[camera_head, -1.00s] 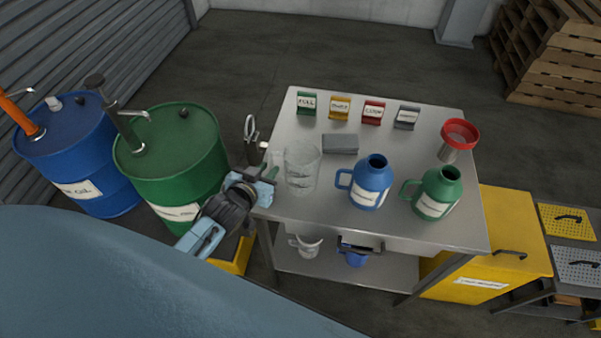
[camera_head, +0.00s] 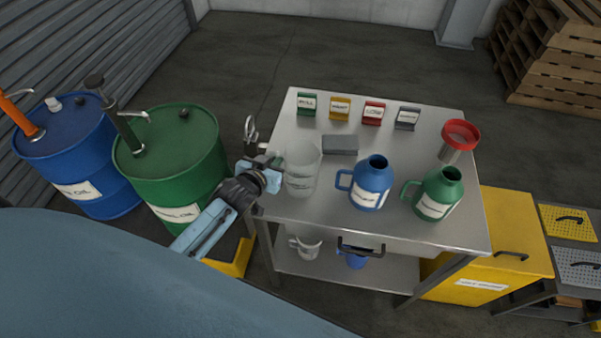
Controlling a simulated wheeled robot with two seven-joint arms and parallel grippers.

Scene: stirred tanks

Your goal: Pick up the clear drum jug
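The clear drum jug (camera_head: 302,172) stands on the left end of the steel table, see-through with faint markings on its side. My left gripper (camera_head: 271,171) is at the jug's left side, where the handle is hidden behind the gripper. The pale blue finger parts are close to the jug, but I cannot tell whether they are shut on the handle or still apart. My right gripper is not in view.
A blue jug (camera_head: 371,184) and a green jug (camera_head: 438,194) stand right of the clear one. A grey block (camera_head: 340,145) lies behind it, and a red funnel (camera_head: 460,134) is at the far right. A green drum (camera_head: 172,155) stands left of the table.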

